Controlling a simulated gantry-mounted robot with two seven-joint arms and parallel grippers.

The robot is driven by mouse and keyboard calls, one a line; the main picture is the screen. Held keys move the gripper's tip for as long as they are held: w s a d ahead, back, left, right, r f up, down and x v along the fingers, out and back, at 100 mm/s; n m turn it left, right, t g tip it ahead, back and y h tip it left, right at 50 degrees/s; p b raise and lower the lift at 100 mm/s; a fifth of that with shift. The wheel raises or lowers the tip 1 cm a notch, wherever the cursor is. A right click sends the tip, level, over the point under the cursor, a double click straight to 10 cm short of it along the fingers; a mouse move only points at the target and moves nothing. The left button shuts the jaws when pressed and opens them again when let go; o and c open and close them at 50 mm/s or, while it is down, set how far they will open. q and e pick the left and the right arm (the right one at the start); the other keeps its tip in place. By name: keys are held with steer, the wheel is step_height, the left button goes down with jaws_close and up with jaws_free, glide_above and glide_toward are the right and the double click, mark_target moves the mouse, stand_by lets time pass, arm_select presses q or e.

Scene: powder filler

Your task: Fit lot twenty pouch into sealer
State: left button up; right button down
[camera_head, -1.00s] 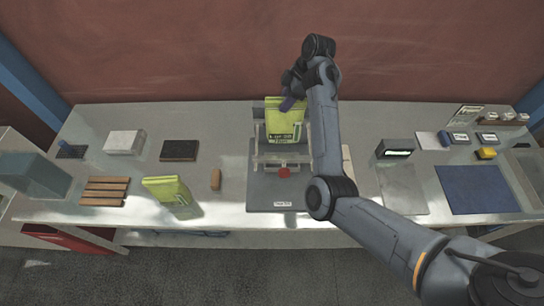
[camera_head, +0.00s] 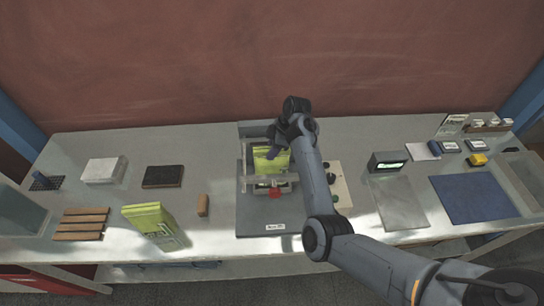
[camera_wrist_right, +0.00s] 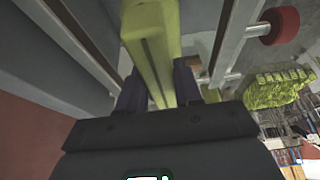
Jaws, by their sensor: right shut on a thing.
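My right gripper (camera_head: 274,152) is shut on a yellow-green pouch (camera_head: 265,163) at the sealer (camera_head: 262,215) in the middle of the bench. The pouch is upright, its lower part down between the sealer's pale bars and partly hidden by the front bar. In the right wrist view the fingers (camera_wrist_right: 157,88) close on the pouch (camera_wrist_right: 150,40), with metal bars on both sides. The sealer's red knob (camera_head: 275,193) shows in front. I cannot read either pouch's lot. My left gripper is out of view.
Left are a wooden slatted rack (camera_head: 82,224), a brown block (camera_head: 203,205), a dark pad (camera_head: 163,176) and a white block (camera_head: 105,170). Right are a small display box (camera_head: 387,162), a grey plate (camera_head: 398,203) and a blue mat (camera_head: 473,196).

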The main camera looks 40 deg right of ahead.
mark_target(272, 166)
step_height(272, 166, down, 3)
steer(key=shift+r, duration=0.15)
steer(key=shift+f, duration=0.65)
steer(key=c, duration=0.8)
jaws_free()
steer(key=shift+o, duration=0.2)
